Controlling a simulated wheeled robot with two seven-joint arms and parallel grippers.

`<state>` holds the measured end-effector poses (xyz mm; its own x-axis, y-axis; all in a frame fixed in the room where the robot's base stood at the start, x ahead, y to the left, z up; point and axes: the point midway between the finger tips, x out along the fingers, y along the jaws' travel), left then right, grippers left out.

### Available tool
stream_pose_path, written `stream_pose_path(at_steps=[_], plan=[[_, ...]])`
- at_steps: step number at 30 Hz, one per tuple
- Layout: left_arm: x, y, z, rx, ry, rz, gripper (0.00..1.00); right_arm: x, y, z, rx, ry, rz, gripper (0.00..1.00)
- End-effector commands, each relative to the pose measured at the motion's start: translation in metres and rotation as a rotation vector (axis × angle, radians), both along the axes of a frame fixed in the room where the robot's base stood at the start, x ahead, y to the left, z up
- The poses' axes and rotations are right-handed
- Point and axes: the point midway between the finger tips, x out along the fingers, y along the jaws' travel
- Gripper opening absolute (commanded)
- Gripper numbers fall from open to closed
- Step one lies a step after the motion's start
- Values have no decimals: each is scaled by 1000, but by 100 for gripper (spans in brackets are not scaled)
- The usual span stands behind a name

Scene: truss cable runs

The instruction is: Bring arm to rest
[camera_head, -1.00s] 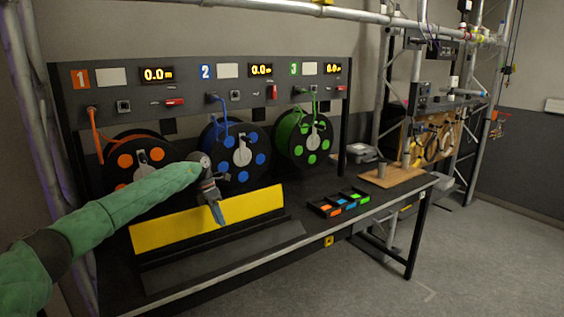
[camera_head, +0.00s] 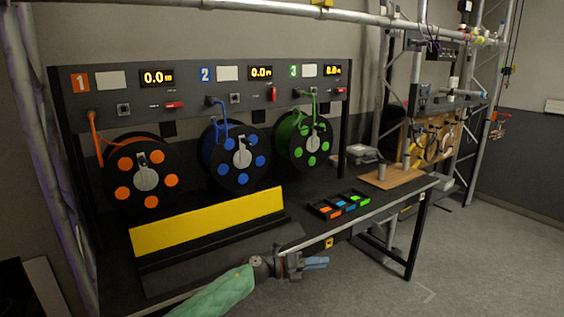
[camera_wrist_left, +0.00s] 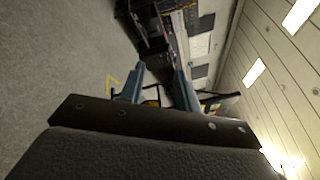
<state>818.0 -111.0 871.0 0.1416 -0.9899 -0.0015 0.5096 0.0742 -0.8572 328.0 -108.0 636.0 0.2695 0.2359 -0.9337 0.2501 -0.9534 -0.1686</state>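My left arm in its green sleeve (camera_head: 222,293) comes in at the bottom of the head view. My left gripper (camera_head: 318,263) points right, near the front edge of the black workbench (camera_head: 410,205). In the left wrist view my left gripper (camera_wrist_left: 160,72) has its two blue-grey fingers apart with nothing held between them. My right gripper is in neither view.
Orange (camera_head: 145,179), blue (camera_head: 241,161) and green (camera_head: 311,142) cable reels stand behind a yellow panel (camera_head: 210,220). A divided tray (camera_head: 316,207) and a wooden board (camera_head: 384,182) lie to the right. Floor (camera_head: 480,260) at the right is clear.

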Motion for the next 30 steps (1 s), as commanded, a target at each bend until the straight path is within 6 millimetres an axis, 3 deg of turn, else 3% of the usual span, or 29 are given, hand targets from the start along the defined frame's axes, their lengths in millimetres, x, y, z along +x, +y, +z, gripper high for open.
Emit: stream_pose_path(at_steps=[5,11,20,30], plan=[[-21,-10,6,-199,153,155,33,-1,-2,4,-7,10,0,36],[-37,0,7,-398,351,343,33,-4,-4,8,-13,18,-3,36],[-64,42,-17,-642,693,642,33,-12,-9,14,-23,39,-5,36],[-121,109,-77,-831,1119,993,33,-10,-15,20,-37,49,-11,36]])
